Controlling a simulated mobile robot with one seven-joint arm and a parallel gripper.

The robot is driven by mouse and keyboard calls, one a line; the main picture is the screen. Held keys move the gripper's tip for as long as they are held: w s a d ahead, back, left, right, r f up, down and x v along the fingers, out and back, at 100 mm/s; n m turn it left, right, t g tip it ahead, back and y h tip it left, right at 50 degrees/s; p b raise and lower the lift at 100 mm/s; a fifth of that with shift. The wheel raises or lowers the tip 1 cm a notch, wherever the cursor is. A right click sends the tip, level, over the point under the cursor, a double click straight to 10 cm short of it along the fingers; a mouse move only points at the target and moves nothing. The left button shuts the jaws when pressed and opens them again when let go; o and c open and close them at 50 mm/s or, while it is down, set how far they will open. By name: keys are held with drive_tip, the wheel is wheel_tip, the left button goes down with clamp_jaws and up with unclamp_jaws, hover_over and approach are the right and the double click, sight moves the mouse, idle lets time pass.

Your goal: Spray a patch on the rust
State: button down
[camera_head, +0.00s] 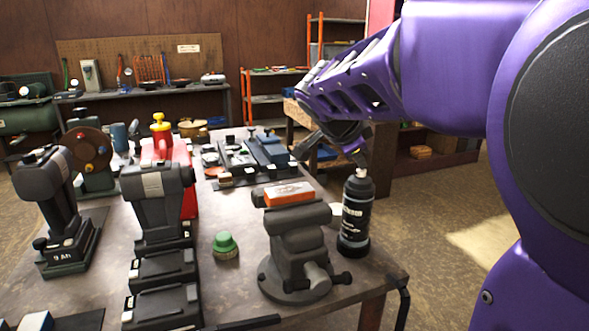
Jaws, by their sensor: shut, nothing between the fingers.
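A black spray can (356,222) with white lettering and a pale nozzle stands upright on the workbench near its right edge. Just left of it, a grey bench vise (298,255) carries an orange-red piece (289,195) with a pale, worn-looking patch on its top. I cannot tell whether that patch is rust. My gripper (352,148) is at the end of my purple arm, just above the can's nozzle. It is shut and holds nothing. I cannot tell from this angle whether it touches the nozzle.
Black battery tools (158,195), a red can with a yellow top (161,128) and a green-topped brush (225,246) stand on the workbench (230,290). A dark tool tray (248,160) lies behind the vise. Open floor is to the right.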

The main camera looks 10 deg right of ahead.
drive_tip(key=shift+f, duration=0.15)
drive_tip(key=shift+r, duration=0.4)
wheel_tip(320, 180, up, 6)
drive_tip(key=p, duration=0.3)
idle(0.5)
drive_tip(key=shift+r, duration=0.15)
idle(2.4)
